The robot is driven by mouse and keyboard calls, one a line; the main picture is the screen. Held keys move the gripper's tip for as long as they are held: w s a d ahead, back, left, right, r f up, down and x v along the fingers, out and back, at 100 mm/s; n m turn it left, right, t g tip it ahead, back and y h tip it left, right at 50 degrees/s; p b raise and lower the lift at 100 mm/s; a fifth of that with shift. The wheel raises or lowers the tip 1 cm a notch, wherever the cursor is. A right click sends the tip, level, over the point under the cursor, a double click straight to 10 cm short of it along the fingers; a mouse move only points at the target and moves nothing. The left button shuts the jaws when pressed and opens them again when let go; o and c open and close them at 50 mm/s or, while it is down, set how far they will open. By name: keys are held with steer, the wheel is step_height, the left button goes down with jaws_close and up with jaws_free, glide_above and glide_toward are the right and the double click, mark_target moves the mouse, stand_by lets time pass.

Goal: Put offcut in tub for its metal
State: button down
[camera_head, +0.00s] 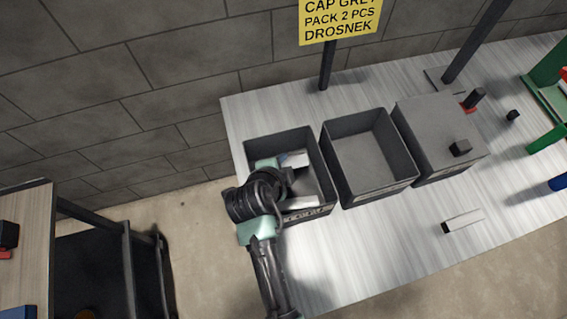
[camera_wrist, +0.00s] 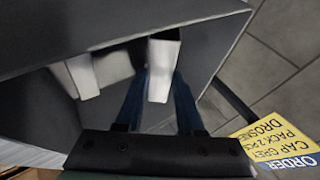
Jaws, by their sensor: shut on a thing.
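My gripper (camera_wrist: 158,100) has its blue fingers shut on a pale metal offcut (camera_wrist: 163,62); it also shows in the head view (camera_head: 298,159). My gripper is down inside the left grey tub (camera_head: 325,166), with the held offcut inside the tub walls. A second pale offcut (camera_wrist: 82,76) lies in the same tub, nearer its front wall. My wrist hides part of the tub and its front label. The middle tub (camera_head: 338,172) is empty. Another silver bar (camera_head: 465,219) with a dark end lies on the table in front of the tubs.
A grey box (camera_head: 425,120) with a dark block (camera_head: 460,148) on it stands right of the middle tub. A yellow sign (camera_head: 340,20) stands on a dark post behind the tubs. Green, red and blue parts lie at the far right. The front table (camera_head: 400,250) is mostly clear.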

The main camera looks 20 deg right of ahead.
steer(key=shift+f+b, duration=0.3)
steer(key=shift+f, duration=0.15)
steer(key=c, duration=0.5)
jaws_free()
steer(key=shift+r, duration=0.15)
